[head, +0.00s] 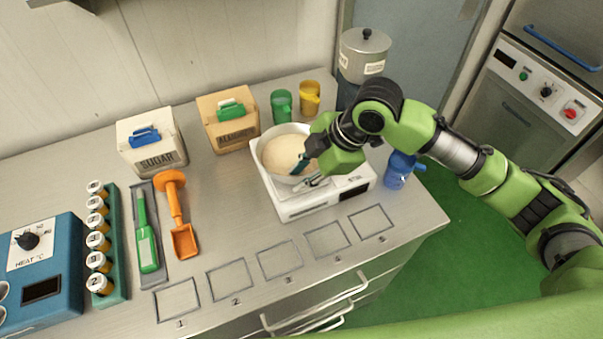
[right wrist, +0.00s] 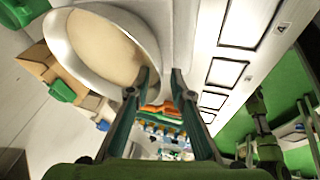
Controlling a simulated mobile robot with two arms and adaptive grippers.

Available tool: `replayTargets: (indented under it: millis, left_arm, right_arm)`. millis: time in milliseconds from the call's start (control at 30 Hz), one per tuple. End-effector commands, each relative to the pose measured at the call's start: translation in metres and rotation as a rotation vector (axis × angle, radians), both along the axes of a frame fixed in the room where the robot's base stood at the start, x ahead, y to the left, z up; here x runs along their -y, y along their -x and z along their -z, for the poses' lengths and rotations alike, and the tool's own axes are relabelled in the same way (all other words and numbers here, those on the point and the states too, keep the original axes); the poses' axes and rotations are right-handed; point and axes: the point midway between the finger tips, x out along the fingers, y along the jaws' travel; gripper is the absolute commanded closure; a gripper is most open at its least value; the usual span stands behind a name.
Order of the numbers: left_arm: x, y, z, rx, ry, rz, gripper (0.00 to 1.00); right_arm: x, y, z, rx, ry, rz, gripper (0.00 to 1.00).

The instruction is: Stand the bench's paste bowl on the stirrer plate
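The paste bowl (head: 261,166) is white, filled with cream-coloured paste, and appears upright on top of the white stirrer plate (head: 298,207). It also shows large in the right wrist view (right wrist: 68,58). My right gripper (head: 307,171) is at the bowl's right rim. Its fingers (right wrist: 160,79) are apart, with one over the rim and the other outside the bowl. Whether a finger touches the rim I cannot tell. The gripper hides part of the right rim and of the plate's top. My left gripper is not in view.
Sugar box (head: 155,155), second box (head: 231,134), green cup (head: 281,106) and yellow cup (head: 310,97) stand behind. A blue jug (head: 398,171) is right of the plate. An orange scoop (head: 181,218) lies left. Numbered outlined squares along the front are empty.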

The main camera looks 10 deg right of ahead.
Motion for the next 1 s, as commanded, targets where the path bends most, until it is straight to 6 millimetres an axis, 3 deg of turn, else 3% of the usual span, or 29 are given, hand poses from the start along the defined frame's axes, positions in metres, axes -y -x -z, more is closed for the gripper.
replayTargets:
  millis: [167, 633, 1000]
  left_arm:
    - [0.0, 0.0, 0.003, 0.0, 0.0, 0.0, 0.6]
    - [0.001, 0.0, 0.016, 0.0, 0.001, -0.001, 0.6]
    - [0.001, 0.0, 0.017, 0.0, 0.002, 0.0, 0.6]
  right_arm:
    - [0.005, 0.001, -0.013, 0.004, 0.0, 0.001, 0.79]
    - [0.043, 0.019, -0.094, 0.004, 0.0, 0.002, 0.79]
    - [0.05, 0.024, -0.109, 0.0, 0.0, 0.0, 0.79]
